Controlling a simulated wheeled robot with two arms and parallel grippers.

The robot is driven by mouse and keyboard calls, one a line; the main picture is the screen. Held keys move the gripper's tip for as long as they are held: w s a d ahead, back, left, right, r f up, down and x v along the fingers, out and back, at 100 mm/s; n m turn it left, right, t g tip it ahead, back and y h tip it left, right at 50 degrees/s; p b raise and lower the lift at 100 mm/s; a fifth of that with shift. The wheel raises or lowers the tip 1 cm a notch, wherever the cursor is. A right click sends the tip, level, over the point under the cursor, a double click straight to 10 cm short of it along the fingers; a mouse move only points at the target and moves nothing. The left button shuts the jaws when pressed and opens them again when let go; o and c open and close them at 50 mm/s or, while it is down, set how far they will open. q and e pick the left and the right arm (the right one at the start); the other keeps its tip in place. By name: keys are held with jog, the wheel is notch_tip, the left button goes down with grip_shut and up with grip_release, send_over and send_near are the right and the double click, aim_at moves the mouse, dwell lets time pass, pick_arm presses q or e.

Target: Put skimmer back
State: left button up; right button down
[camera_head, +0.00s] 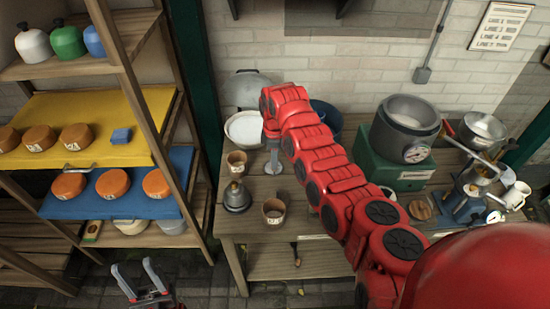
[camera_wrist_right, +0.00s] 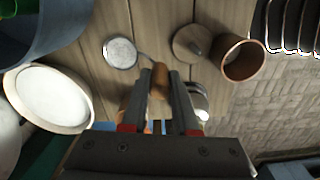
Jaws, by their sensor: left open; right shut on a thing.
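My right gripper (camera_head: 273,165) is low over the left part of the wooden workbench. In the right wrist view, the same gripper (camera_wrist_right: 160,100) is shut on a brown handle (camera_wrist_right: 160,78). A thin grey rod runs from this handle toward a round, pale, speckled disc (camera_wrist_right: 120,53); together they look like the skimmer. I cannot tell whether the disc touches the bench. In the head view the skimmer is mostly hidden by my gripper. My left gripper (camera_head: 143,283) is open and empty, low in front of the shelf rack.
The bench (camera_head: 310,222) holds a white basin (camera_head: 244,130), brown cups (camera_head: 237,162) (camera_head: 273,211), a grey bell-shaped piece (camera_head: 236,197) and a large pot (camera_head: 408,122) on a green box (camera_head: 385,160). The rack at left bears orange rounds (camera_head: 68,186) on a blue mat (camera_head: 105,207).

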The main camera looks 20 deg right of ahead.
jog(key=shift+f, duration=0.15)
jog(key=c, duration=0.7)
grip_release()
jog(key=shift+r, duration=0.25)
notch_tip(320, 180, up, 4)
jog(key=b, duration=0.3)
jog(key=shift+r, duration=0.15)
notch_tip(320, 180, up, 6)
jog(key=shift+r+b, duration=0.1)
jog(key=shift+b, duration=0.75)
jog(key=shift+r, duration=0.7)
